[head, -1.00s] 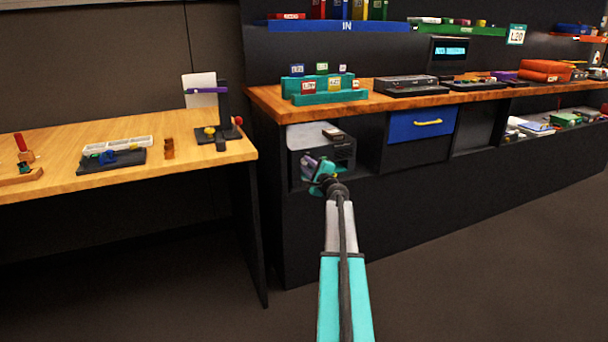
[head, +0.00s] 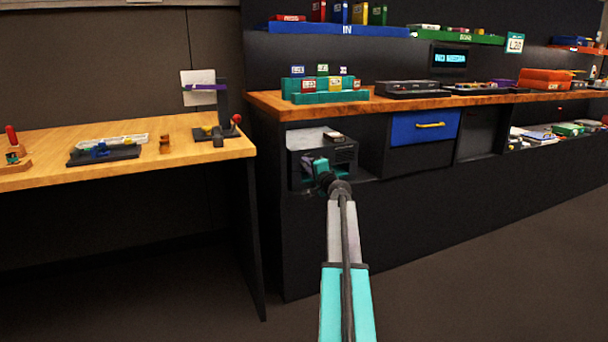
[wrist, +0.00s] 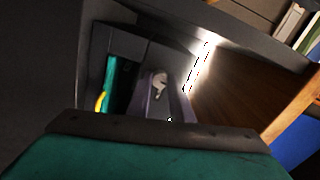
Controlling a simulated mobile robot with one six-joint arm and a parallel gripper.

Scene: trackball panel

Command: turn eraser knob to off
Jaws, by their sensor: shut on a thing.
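The eraser is a dark box with a pale top (head: 308,137), standing in the open bay under the wooden counter. My gripper (head: 312,163), teal and purple, is at the front face of this box and covers part of it. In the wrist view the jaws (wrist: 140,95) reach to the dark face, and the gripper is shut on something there. The knob itself is mostly hidden by the jaws; a small pale shape shows beside the purple finger. I cannot read which way the knob points.
A blue drawer (head: 423,126) with a yellow handle is right of the bay. The wooden counter (head: 275,105) overhangs the box and holds a teal rack (head: 325,96). A lower wooden table (head: 200,155) stands to the left. The floor in front is clear.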

